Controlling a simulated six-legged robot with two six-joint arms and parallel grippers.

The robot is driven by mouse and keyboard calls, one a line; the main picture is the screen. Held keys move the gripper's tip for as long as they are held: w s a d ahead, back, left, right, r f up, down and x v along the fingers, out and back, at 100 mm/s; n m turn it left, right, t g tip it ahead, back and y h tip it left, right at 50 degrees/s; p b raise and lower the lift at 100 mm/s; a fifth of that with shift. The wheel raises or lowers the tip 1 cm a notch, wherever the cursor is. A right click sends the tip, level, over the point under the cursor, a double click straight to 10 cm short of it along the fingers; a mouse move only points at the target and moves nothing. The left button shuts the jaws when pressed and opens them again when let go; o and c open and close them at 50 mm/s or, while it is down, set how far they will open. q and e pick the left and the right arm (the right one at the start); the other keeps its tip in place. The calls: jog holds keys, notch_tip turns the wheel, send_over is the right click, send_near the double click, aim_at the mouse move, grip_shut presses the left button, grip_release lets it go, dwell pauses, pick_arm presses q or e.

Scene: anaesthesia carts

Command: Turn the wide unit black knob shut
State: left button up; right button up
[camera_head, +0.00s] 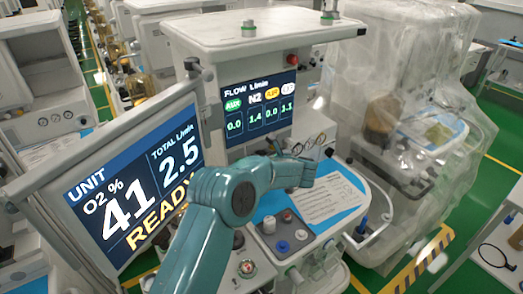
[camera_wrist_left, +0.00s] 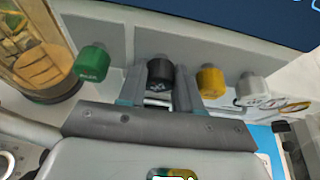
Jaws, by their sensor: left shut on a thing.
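The wide unit (camera_head: 245,33) fills the middle of the head view. In the left wrist view its black knob (camera_wrist_left: 165,72) sits in a row between a green knob (camera_wrist_left: 92,63) and a yellow knob (camera_wrist_left: 210,80), with a white knob (camera_wrist_left: 250,88) at the right. My left gripper (camera_wrist_left: 160,86) has one finger on each side of the black knob and is shut on it. In the head view my left arm hides the knob. The flow screen (camera_head: 258,105) reads 0.0, 1.4, 0.0 and 1.1. My right gripper is not in view.
A large unit screen (camera_head: 130,190) stands at the left and reads O2 41, total 2.5, READY. A worktop with a paper sheet (camera_head: 325,198) and a blue button (camera_head: 282,247) lies below. A plastic-covered cart (camera_head: 400,110) stands close on the right.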

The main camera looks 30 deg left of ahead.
pick_arm(q)
jog(key=shift+w+d+m+g+y+p, duration=0.15)
jog(key=shift+m+g+y+p, duration=0.25)
jog(key=shift+m+g+p, duration=0.65)
jog(key=shift+w+f+m+g+y, duration=0.15)
jog(key=shift+m+g+y, duration=0.35)
jog(key=shift+m, duration=0.95)
jog(key=o, duration=1)
jog(key=shift+o, duration=0.2)
